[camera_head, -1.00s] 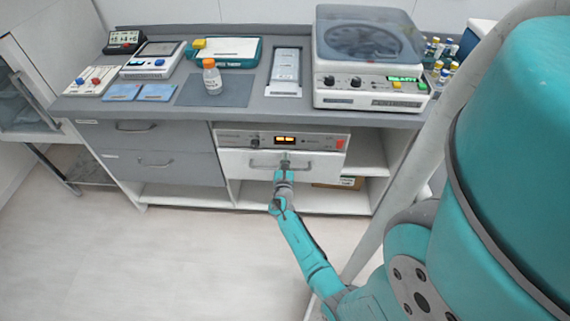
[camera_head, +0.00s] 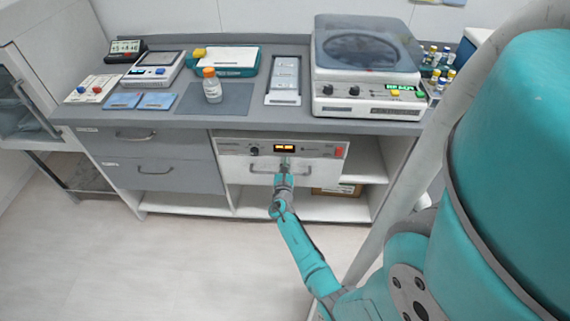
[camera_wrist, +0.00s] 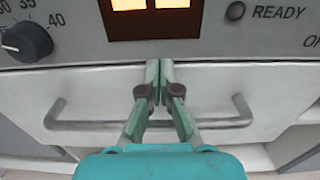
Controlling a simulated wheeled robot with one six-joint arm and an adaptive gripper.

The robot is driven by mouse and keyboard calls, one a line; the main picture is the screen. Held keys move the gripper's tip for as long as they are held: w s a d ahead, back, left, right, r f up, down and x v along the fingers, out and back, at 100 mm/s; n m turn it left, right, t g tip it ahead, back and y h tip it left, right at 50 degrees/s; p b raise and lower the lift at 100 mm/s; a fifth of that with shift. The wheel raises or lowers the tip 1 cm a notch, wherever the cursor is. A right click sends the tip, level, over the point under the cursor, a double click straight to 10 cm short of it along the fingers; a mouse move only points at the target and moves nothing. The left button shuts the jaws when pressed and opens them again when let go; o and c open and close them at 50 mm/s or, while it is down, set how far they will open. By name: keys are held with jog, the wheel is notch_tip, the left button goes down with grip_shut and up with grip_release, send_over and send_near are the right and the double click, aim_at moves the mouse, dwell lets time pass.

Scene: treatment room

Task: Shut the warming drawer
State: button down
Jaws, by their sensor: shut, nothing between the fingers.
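The warming drawer's white front (camera_head: 240,168) sits under its grey control panel (camera_head: 318,150) in the cabinet, with a grey bar handle (camera_head: 262,172). In the wrist view, the white front (camera_wrist: 235,85) lies close below the panel, with a thin dark line between them. Whether it is fully flush I cannot tell. My gripper (camera_head: 285,163) is shut and empty, in front of the middle of the drawer. In the wrist view, its fingertips (camera_wrist: 159,70) are together at the front's top edge, between the two ends of the handle (camera_wrist: 85,125); they look in contact with the front.
The worktop (camera_head: 180,121) above holds a centrifuge (camera_head: 365,75), an orange-capped bottle (camera_head: 212,86) and other devices. Grey drawers (camera_head: 165,172) are shut on the left. Open shelves with a cardboard box (camera_head: 335,191) lie right and below. The floor (camera_head: 170,265) in front is clear.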

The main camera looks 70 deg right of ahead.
jog(key=shift+s+a, duration=0.1)
jog(key=shift+a, duration=0.3)
jog(key=v, duration=0.7)
jog(key=shift+a, duration=0.1)
